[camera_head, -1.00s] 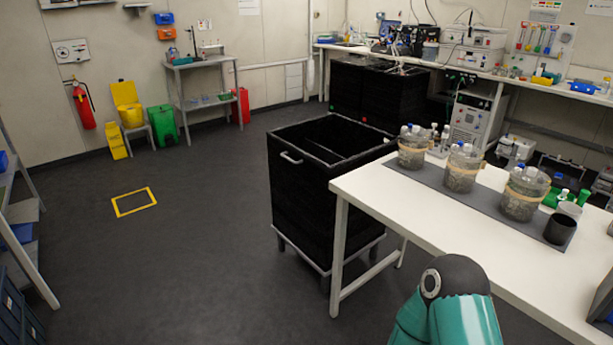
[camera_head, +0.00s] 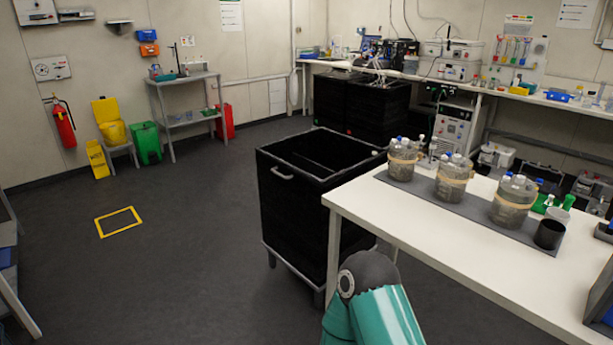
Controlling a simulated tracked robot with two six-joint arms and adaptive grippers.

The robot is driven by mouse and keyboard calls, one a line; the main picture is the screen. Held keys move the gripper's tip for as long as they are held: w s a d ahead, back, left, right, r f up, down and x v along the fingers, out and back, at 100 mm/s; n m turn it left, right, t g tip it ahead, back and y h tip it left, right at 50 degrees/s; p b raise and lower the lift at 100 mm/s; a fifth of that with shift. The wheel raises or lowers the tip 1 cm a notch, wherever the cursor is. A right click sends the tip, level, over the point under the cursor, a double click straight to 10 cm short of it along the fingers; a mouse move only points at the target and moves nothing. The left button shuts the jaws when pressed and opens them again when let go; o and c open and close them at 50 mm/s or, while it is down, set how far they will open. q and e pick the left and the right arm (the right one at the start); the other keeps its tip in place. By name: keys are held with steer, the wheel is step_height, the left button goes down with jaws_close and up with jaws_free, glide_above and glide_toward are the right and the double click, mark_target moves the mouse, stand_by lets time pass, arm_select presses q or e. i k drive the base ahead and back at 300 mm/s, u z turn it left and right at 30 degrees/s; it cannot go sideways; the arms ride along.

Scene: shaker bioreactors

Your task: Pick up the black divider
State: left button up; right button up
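A tall black open-topped cart (camera_head: 290,205) with a metal rim and handle stands on the floor in the middle, beside the white table. A thin edge inside it (camera_head: 318,164) may be the black divider, but the dark interior makes this hard to tell. No other clear black divider shows. A teal and black link of my arm is at the bottom centre, in front of the cart and table. Neither of my grippers shows.
The white table (camera_head: 440,235) reaches to the right edge, with a grey mat (camera_head: 425,194), several banded jars (camera_head: 451,178) and a black cup (camera_head: 549,235). More black carts (camera_head: 375,108) stand under the back bench. Floor left of the cart is clear.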

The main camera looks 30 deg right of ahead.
mark_target(308, 166)
steer(key=i, duration=1.35)
steer(key=z, duration=0.65)
steer(key=i, duration=1.2)
steer(key=z, duration=0.5)
